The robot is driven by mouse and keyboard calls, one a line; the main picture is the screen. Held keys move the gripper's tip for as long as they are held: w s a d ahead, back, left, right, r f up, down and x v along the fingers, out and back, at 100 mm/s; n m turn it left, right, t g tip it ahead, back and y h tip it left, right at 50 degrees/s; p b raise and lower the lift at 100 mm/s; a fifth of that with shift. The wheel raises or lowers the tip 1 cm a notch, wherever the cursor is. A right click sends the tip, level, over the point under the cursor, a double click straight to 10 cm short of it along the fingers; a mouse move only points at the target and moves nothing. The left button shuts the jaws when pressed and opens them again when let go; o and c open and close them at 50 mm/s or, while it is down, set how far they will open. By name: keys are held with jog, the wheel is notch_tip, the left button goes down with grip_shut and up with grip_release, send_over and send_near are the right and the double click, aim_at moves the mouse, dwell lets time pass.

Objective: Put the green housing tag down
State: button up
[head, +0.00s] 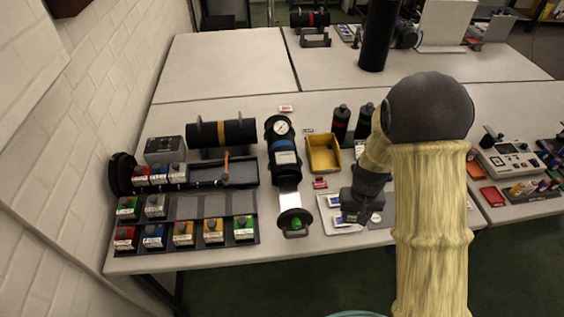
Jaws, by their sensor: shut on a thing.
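My gripper (352,208) is low over a pale tray (329,226) near the front edge of the table, pointing down. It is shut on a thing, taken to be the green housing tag. The gripper hides what it holds, so the tag's outline and its gap to the tray cannot be made out. Blue-and-white cards (334,201) lie on the tray left of the gripper. A small round pale piece (376,217) shows just right of the gripper.
Left of the tray is a dark holder with a green piece (295,223). Behind it stand a cylinder with a gauge (283,150) and a yellow bin (323,153). A rack of coloured blocks (184,233) fills the table's left side.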

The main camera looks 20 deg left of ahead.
jog(key=w+d+f+m+b, duration=0.2)
jog(key=d+f+b, duration=0.8)
jog(key=d+f, duration=1)
jog(key=d+m, duration=0.2)
jog(key=d, duration=0.1)
jog(key=shift+w+f, duration=0.2)
jog(key=shift+f, duration=0.15)
jog(key=shift+d, duration=0.15)
